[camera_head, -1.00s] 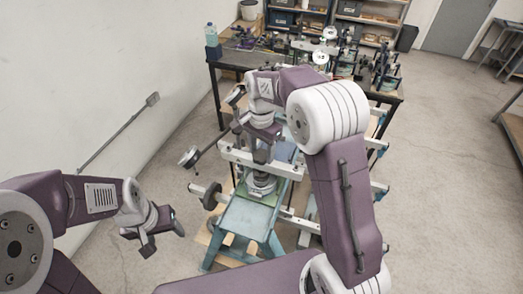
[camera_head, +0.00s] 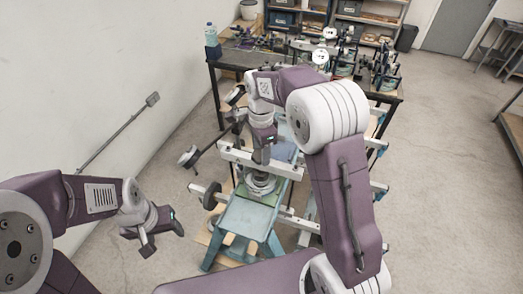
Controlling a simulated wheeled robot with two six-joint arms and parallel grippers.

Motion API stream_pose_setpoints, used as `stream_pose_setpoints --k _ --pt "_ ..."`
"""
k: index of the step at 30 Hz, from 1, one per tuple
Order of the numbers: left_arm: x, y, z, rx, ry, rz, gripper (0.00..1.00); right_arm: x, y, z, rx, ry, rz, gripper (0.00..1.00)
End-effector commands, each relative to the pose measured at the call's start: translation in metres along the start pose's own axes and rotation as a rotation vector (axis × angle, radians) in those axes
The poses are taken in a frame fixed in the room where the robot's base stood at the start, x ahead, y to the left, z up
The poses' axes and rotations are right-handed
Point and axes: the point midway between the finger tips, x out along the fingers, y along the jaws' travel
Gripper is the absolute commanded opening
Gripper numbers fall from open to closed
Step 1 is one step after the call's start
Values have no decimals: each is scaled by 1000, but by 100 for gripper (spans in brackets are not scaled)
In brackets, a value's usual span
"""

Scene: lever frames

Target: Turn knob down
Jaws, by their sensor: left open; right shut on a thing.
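A machine with a white crossbar and a blue-green base (camera_head: 248,218) stands in front of me. My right gripper (camera_head: 262,158) points down over its middle, just above a round grey part (camera_head: 260,184). It is shut on what appears to be the knob, which is mostly hidden by the gripper itself. My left gripper (camera_head: 153,240) is open and empty, low at the left, apart from the machine.
A thin arm with a round end (camera_head: 188,157) sticks out left of the machine. A dark-topped workbench (camera_head: 222,62) holding several devices and a bottle (camera_head: 212,42) stands behind. Shelves line the back. Open floor lies at the right.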

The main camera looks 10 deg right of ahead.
Motion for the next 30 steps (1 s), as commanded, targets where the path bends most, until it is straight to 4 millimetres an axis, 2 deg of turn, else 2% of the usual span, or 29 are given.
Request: stream_pose_setpoints --k 9,10,12,23,26,30 --pt "0 0 0 0 0 0 64 0 0 1 4 -2 1 11" --pt "0 0 0 0 0 0 64 0 0 1 4 -2 1 54" --pt "0 0 0 0 0 0 64 0 0 1 3 -2 1 74" --pt "4 0 0 0 0 0 64 -4 -1 0 2 0 -3 74" --pt "14 0 2 0 0 0 64 -19 -2 0 2 0 -7 74" --pt "23 0 2 0 0 0 64 -52 -2 1 2 0 -7 74"
